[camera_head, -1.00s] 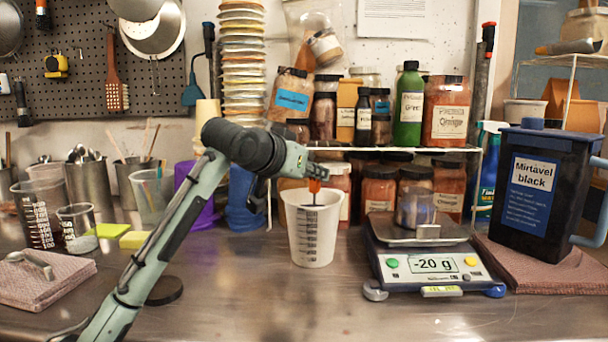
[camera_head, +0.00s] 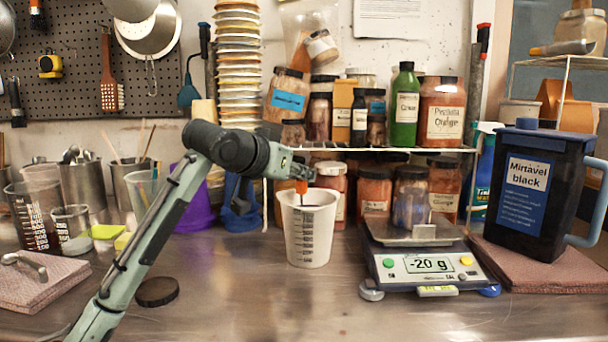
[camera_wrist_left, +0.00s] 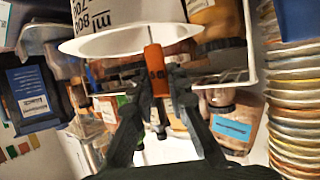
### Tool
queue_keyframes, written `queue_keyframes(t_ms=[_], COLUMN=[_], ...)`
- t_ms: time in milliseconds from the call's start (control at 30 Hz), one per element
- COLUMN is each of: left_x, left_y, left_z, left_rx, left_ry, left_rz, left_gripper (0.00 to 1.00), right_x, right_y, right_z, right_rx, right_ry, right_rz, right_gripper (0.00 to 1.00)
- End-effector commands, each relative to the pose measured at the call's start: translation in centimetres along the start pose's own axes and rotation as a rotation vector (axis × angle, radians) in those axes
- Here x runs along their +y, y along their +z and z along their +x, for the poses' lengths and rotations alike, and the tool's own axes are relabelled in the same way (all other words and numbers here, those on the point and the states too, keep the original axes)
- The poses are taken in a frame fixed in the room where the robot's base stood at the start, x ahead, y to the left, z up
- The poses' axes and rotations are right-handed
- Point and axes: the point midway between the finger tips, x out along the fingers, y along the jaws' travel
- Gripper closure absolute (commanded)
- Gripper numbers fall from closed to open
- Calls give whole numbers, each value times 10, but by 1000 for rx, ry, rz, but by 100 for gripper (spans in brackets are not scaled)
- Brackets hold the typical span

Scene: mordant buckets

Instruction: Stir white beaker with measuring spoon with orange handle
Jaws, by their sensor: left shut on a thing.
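The white beaker (camera_head: 310,238) stands upright on the metal table, with dark measuring marks on its side. My left gripper (camera_head: 302,174) is above the beaker's rim, shut on the orange handle of the measuring spoon (camera_head: 301,187). The spoon hangs down into the beaker, and its lower end is hidden inside. In the left wrist view the dark fingers (camera_wrist_left: 160,85) close on the orange handle (camera_wrist_left: 155,65), beside the beaker's white rim (camera_wrist_left: 125,42). My right gripper is not in view.
A dark blue bucket (camera_head: 535,195) is farther right. Jars on a shelf (camera_head: 400,148) stand behind. A black lid (camera_head: 157,292) lies on the left, and the front table is clear.

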Motion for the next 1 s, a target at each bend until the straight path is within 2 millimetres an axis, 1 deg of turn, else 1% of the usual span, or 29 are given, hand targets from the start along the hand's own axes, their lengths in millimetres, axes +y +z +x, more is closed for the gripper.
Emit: queue_keyframes(t_ms=[233,333,1000], left_x=[0,0,0], left_y=[0,-5,-60], left_z=[0,-2,-25], left_rx=[1,2,2], left_ry=[0,0,0], left_rz=[0,0,0], left_gripper=[100,100,100], right_x=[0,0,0], right_y=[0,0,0], right_z=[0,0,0], right_rx=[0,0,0], right_ry=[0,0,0], right_rz=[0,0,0], right_gripper=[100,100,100])
